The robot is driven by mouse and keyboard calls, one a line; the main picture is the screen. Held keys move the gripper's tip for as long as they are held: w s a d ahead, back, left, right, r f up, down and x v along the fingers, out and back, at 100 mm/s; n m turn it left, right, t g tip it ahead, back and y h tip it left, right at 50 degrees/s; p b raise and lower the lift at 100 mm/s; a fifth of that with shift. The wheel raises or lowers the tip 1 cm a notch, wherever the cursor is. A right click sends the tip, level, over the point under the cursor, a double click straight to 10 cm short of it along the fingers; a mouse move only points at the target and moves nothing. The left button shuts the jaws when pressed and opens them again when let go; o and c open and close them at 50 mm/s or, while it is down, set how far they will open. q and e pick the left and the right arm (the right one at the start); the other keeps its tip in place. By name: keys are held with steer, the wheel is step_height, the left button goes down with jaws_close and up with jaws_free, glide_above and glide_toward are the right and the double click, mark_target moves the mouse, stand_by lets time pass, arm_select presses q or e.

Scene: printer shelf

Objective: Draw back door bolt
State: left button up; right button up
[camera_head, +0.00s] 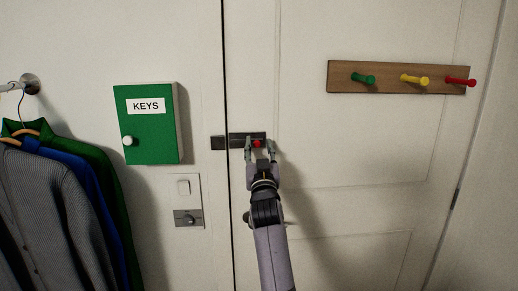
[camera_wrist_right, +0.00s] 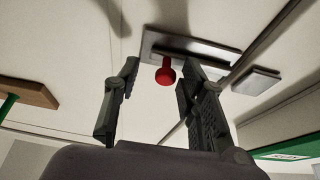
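A dark door bolt (camera_head: 238,138) is mounted on the white door beside the door's edge. Its red knob (camera_head: 257,143) points out from the plate. A separate dark keeper (camera_head: 217,143) sits on the frame side, left of the gap. My right gripper (camera_head: 259,147) is open, with its fingers on either side of the red knob. In the right wrist view the knob (camera_wrist_right: 166,73) stands between the open fingers (camera_wrist_right: 158,92), nearer the right finger; I cannot tell whether it touches. The bolt plate (camera_wrist_right: 192,48) lies beyond the fingertips. My left gripper is not in view.
A green KEYS cabinet (camera_head: 150,127) hangs left of the door, above a light switch (camera_head: 183,187) and a lock plate (camera_head: 189,218). Clothes (camera_head: 55,200) hang at the far left. A wooden peg rack (camera_head: 390,77) is on the door, upper right. The door below the rack is clear.

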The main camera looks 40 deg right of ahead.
steer(key=shift+a, duration=0.1)
steer(key=shift+s+a+f, duration=0.1)
steer(key=shift+f, duration=0.1)
steer(key=v, duration=1.1)
steer(key=shift+s, duration=0.3)
